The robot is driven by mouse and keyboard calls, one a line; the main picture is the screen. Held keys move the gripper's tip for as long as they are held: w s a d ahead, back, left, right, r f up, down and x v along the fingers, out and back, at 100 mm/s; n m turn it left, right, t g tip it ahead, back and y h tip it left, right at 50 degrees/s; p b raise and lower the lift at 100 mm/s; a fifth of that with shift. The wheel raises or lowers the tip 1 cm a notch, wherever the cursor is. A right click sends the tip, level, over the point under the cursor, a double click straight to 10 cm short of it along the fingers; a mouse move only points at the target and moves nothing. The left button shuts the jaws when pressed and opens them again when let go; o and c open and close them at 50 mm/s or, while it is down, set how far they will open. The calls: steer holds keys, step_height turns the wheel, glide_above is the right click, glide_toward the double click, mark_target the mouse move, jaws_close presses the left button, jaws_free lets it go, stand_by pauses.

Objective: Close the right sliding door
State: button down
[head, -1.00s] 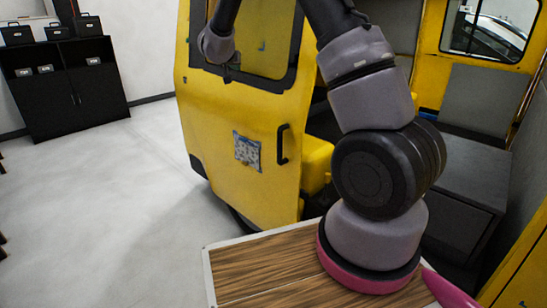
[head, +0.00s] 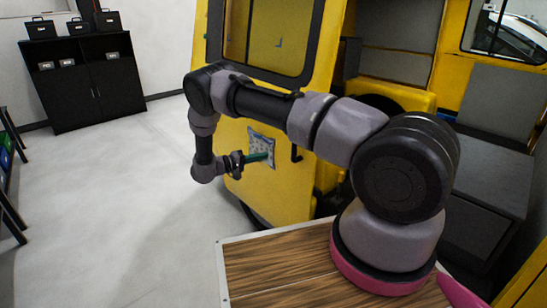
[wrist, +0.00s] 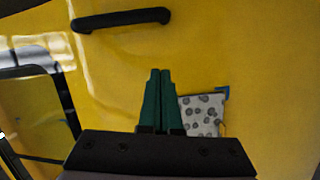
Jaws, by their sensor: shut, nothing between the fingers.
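The yellow sliding door (head: 275,200) of the vehicle stands in the middle of the head view, with the vehicle's interior visible to its right. It has a window in its upper half and fills most of the wrist view (wrist: 245,50). Its black handle (head: 296,153) is partly hidden by my arm; it shows fully at the top left of the wrist view (wrist: 120,19). My gripper (head: 270,156), with green fingers, is shut and empty in front of the door, left of the handle. In the wrist view the fingertips (wrist: 160,72) are below the handle. I cannot tell whether they touch the door.
A patterned sheet (wrist: 202,115) is on the door beside my fingers. A wood-topped surface (head: 275,275) is below my arm. A black cabinet (head: 88,85) with cases on top stands at the back left. The floor (head: 110,190) left of the door is clear.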

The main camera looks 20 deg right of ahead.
mark_target(288, 157)
steer(key=d, duration=0.3)
steer(key=s+d, duration=0.1)
steer(key=d, duration=0.3)
steer(key=d+f, duration=0.1)
steer(key=d, duration=0.2)
steer(key=shift+s+d, duration=0.2)
steer(key=shift+d, duration=0.05)
